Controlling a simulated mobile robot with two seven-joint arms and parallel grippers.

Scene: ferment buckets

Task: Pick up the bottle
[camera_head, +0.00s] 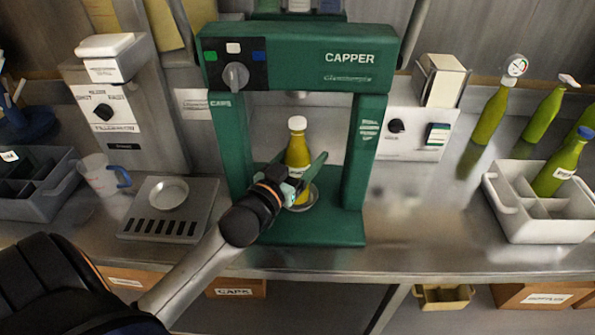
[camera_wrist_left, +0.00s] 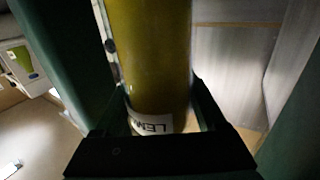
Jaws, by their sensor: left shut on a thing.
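A yellow-green bottle with a white cap (camera_head: 298,137) stands upright inside the green capper (camera_head: 300,60), over its round plate. My left gripper (camera_head: 300,178) reaches in from the front left and is shut on the bottle, its fingers on either side of the lower body. In the left wrist view the bottle (camera_wrist_left: 150,60) fills the middle between the fingers, with part of a white label showing. I cannot tell whether its base touches the plate. My right gripper is not in view.
The capper's two green posts (camera_head: 366,150) stand close on both sides of the bottle. A white divided crate (camera_head: 515,215) with a bottle is at the right, with more bottles behind it. A scale (camera_head: 168,225) and a jug (camera_head: 100,172) are at the left.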

